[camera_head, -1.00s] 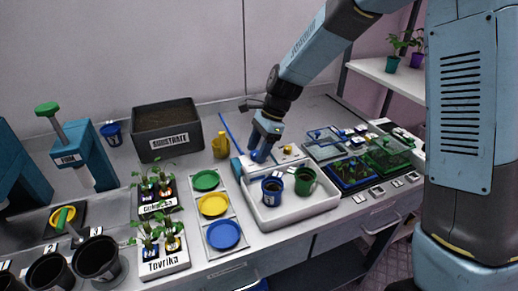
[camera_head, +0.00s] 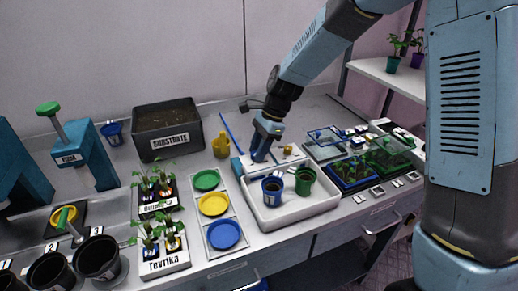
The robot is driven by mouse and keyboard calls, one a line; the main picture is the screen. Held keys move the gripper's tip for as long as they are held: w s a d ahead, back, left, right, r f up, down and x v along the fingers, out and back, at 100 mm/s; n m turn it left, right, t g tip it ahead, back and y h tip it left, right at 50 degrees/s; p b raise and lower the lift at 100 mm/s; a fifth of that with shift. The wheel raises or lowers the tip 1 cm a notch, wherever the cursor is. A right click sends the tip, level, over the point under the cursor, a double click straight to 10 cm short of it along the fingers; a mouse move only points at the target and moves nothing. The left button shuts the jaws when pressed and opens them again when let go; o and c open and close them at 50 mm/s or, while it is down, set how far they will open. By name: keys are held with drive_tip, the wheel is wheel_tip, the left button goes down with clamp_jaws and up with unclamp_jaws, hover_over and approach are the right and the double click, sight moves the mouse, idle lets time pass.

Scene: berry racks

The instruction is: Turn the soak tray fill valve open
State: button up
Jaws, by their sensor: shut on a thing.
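The white soak tray (camera_head: 262,221) stands at the bench's front right of centre. It holds a blue pot (camera_head: 272,191) and a green pot (camera_head: 305,182), both upright. A white ledge (camera_head: 247,170) runs along the tray's back, with a small brass-coloured fitting (camera_head: 288,149) on it. My gripper (camera_head: 259,157) reaches down to the left part of this ledge, behind the blue pot. It is shut on the fill valve's handle, which the fingers mostly hide. How far the handle is turned cannot be seen.
Round coloured dishes (camera_head: 213,204) and labelled plant trays (camera_head: 166,262) stand left of the soak tray. A yellow jug (camera_head: 221,146) is close left of my gripper. Seedling trays (camera_head: 352,172) crowd the right. A substrate box (camera_head: 168,128) stands behind.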

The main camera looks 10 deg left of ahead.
drive_tip(key=shift+w, duration=0.15)
drive_tip(key=n, duration=0.1)
drive_tip(key=n+h, duration=0.1)
drive_tip(key=n, duration=0.1)
drive_tip(key=n+g, duration=0.1)
drive_tip(key=shift+w+a, duration=0.1)
drive_tip(key=shift+a, duration=0.15)
drive_tip(key=n+h, duration=0.1)
drive_tip(key=n, duration=0.1)
drive_tip(key=n+h, duration=0.1)
drive_tip(key=n, duration=0.2)
drive_tip(key=shift+w+a+g, duration=0.1)
drive_tip(key=shift+a+g, duration=0.05)
drive_tip(key=shift+g, duration=0.25)
drive_tip(key=n+h, duration=0.1)
drive_tip(key=n, duration=0.3)
drive_tip(key=shift+a+n+h, duration=0.15)
drive_tip(key=shift+n+h, duration=0.15)
drive_tip(key=shift+h, duration=0.1)
drive_tip(key=shift+n+t+h, duration=0.3)
drive_tip(key=shift+n+h, duration=0.3)
drive_tip(key=shift+n, duration=1.2)
drive_tip(key=o, duration=1)
drive_tip(key=shift+o, duration=0.2)
